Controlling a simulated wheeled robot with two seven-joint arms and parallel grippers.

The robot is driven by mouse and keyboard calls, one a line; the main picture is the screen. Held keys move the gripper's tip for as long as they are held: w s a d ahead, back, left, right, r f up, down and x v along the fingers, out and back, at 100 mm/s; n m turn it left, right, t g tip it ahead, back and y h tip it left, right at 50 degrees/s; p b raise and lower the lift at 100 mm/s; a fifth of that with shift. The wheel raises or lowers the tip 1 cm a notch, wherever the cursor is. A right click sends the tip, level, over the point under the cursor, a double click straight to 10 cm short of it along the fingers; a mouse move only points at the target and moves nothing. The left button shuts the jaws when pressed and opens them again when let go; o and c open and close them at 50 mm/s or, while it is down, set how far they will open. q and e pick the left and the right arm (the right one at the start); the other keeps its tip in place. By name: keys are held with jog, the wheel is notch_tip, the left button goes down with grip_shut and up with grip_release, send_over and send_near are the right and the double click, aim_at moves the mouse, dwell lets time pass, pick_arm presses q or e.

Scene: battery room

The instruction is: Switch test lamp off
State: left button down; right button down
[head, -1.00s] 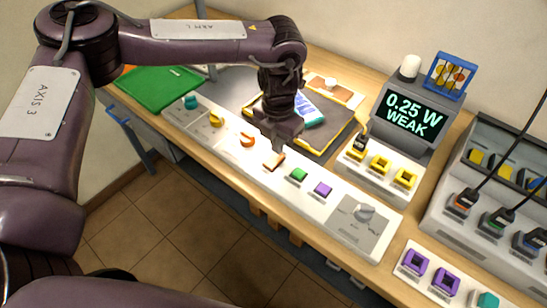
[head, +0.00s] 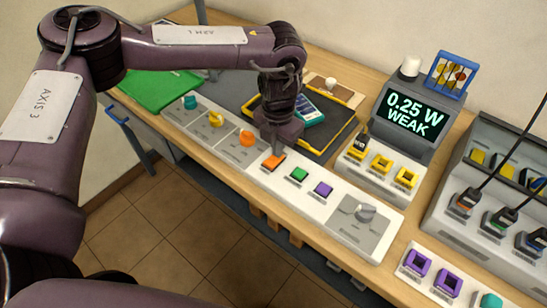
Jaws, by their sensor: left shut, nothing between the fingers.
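A long white control panel (head: 222,150) runs along the bench front. It carries a teal knob (head: 191,102), a yellow knob (head: 215,119), an orange knob (head: 247,139), an orange switch (head: 273,161), a green switch (head: 299,174), a purple switch (head: 323,189) and a grey rotary knob (head: 365,211). Their labels are too small to read, so I cannot tell which works the test lamp. My left gripper (head: 276,148) is shut and empty, pointing down just behind the orange switch; I cannot tell whether it touches it. My right gripper is out of view.
A grey meter (head: 374,106) reads "0.25 W WEAK", with a white cylinder (head: 409,67) on top and yellow sockets in front. A dark tray (head: 330,146) holds a teal device (head: 307,110). A charger rack (head: 448,222) with cabled plugs stands right. A green mat (head: 150,90) lies left.

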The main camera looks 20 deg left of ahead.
pick_arm(q)
jog(key=shift+r, duration=0.15)
notch_tip(320, 180, up, 7)
jog(key=p, duration=0.5)
jog(key=shift+p, duration=0.35)
jog(key=shift+f, duration=0.2)
